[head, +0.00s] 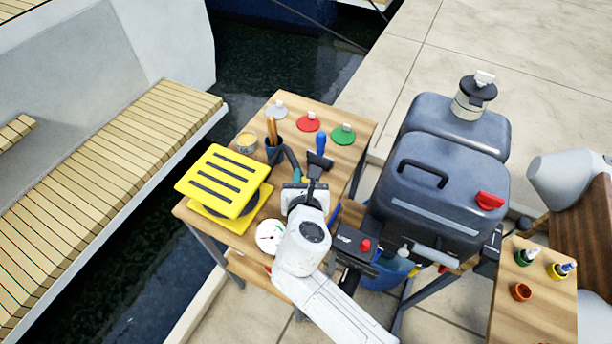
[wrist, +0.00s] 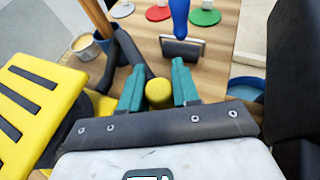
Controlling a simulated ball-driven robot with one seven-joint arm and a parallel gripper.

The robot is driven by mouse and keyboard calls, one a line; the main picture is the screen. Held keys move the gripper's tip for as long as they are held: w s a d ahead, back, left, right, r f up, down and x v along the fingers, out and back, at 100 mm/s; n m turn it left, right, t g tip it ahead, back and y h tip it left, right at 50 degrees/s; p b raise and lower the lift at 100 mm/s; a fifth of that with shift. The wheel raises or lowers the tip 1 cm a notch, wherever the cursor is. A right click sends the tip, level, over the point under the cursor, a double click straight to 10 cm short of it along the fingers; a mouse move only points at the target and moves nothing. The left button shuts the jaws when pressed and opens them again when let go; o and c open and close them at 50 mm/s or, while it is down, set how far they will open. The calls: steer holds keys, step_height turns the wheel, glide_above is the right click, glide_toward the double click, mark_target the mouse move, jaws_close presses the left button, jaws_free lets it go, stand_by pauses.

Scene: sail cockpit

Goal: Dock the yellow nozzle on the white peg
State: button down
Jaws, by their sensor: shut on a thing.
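My gripper (wrist: 157,88) is shut on the yellow nozzle (wrist: 158,94), whose rounded yellow end shows between the teal fingers in the wrist view. In the head view my gripper (head: 313,181) is over the wooden table, and the nozzle cannot be made out there. Three small discs with whitish pegs stand along the table's far edge, beyond the gripper: a pale one (head: 276,110), a red one (head: 308,121) and a green one (head: 343,134). The peg on the pale disc (head: 281,104) looks white. The nozzle is apart from all three. The wrist view cuts off the peg tops.
A yellow slatted block (head: 222,181), a tin (head: 246,143) and a cup (head: 275,152) fill the left side.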

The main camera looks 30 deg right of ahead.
steer(key=shift+f+b, duration=0.3)
steer(key=shift+f, duration=0.25)
steer(key=c, duration=1.1)
jaws_free()
steer(key=shift+p+v, duration=0.9)
steer(key=shift+v, duration=0.25)
steer(key=p+v, duration=0.5)
steer(key=v, duration=0.3)
steer(key=shift+s+a, duration=0.2)
steer(key=shift+s, duration=0.15)
